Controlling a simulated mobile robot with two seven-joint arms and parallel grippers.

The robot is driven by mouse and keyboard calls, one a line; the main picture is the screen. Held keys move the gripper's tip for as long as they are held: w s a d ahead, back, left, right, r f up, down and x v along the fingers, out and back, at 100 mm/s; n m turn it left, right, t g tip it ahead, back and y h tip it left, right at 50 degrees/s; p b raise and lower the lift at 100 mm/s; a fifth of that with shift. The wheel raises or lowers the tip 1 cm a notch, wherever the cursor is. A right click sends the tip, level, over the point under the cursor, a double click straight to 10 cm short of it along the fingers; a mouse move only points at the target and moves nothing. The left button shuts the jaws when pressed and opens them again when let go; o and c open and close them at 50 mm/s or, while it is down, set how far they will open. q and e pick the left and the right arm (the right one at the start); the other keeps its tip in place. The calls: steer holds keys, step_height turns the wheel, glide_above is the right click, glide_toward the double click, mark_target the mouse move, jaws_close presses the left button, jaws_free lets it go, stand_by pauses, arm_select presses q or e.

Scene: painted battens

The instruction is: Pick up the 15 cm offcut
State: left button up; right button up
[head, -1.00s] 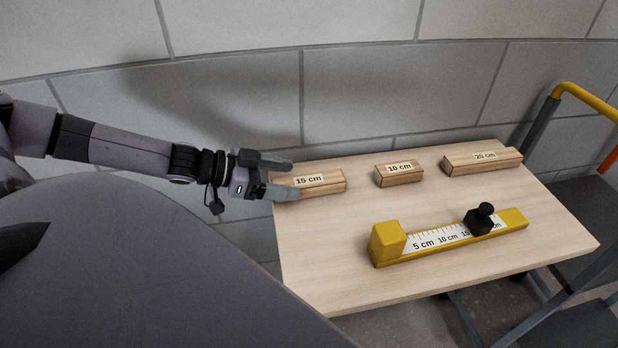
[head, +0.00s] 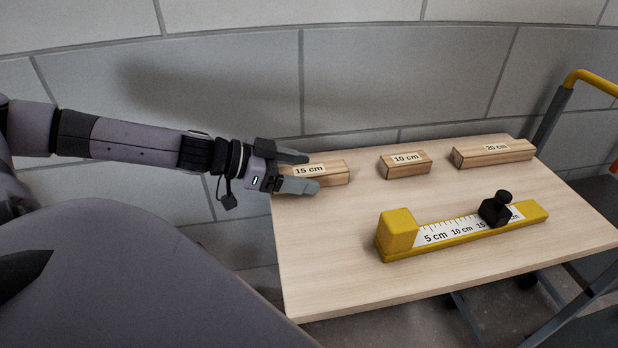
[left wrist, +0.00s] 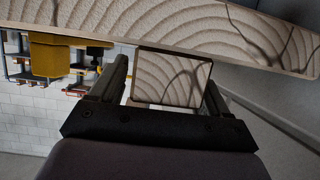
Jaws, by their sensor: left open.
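The 15 cm offcut (head: 335,172) is a short wooden batten with a white label, lying at the back left of the tabletop. My left gripper (head: 310,172) comes in from the left and is open, its two fingers on either side of the offcut's left part. In the left wrist view the offcut's end grain (left wrist: 173,78) shows between the open fingers (left wrist: 165,90). I cannot tell whether either finger touches it. The offcut's left end is partly hidden by the gripper in the head view. My right gripper is not in view.
A 10 cm offcut (head: 405,165) and a 20 cm offcut (head: 493,152) lie to the right on the tabletop (head: 330,270). A yellow gauge (head: 397,233) with a scale and black slider (head: 495,210) lies in front. A block wall (head: 400,80) stands behind. The front left is clear.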

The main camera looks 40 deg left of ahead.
arm_select(q)
steer(key=c, duration=1.1)
steer(key=shift+r, duration=0.15)
